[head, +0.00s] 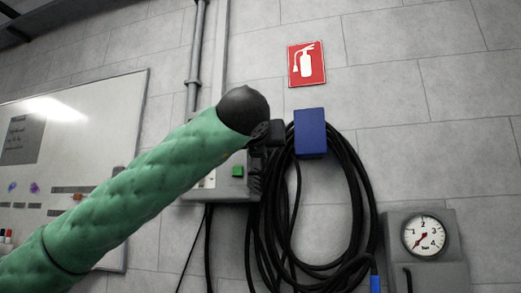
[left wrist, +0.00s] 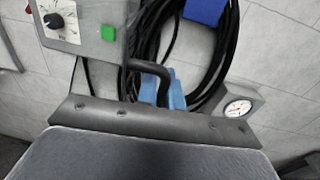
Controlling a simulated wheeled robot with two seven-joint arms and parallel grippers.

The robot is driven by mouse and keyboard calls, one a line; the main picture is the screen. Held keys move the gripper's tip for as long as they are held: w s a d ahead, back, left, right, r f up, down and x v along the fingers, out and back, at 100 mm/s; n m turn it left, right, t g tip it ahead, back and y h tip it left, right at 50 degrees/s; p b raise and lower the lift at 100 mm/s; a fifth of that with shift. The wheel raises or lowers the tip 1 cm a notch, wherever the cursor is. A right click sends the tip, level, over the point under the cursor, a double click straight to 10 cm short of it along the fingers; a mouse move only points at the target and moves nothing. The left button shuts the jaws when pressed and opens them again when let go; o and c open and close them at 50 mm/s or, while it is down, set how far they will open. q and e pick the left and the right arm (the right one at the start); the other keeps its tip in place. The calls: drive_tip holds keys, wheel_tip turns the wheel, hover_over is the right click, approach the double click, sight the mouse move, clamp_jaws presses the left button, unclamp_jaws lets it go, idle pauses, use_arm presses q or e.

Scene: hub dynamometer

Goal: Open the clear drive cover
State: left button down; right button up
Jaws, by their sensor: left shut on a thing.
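In the left wrist view my left gripper (left wrist: 163,95) shows as two blue fingers beyond a dark bolted bar. The fingers are shut on a dark bent handle (left wrist: 150,68), whose bar curves up and to the left from them. I cannot make out the clear drive cover itself in either view. In the head view my green-sleeved left arm reaches up from the lower left, and its gripper is not clearly visible past the black joint. My right gripper is in neither view.
A grey control box (left wrist: 75,28) with a dial and green button is on the wall. Black cable (head: 360,190) hangs coiled on a blue holder (head: 310,132). A gauge unit (head: 425,240) stands at right, a whiteboard (head: 90,120) at left.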

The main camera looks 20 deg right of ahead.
use_arm(q)
drive_tip(key=shift+d+r+y, duration=0.15)
drive_tip(key=shift+d+y, duration=0.15)
idle(0.4)
drive_tip(key=c, duration=1.8)
unclamp_jaws()
drive_tip(key=shift+b, duration=0.3)
drive_tip(key=v, duration=0.7)
drive_tip(key=shift+s+a, duration=0.15)
drive_tip(key=shift+s, duration=0.15)
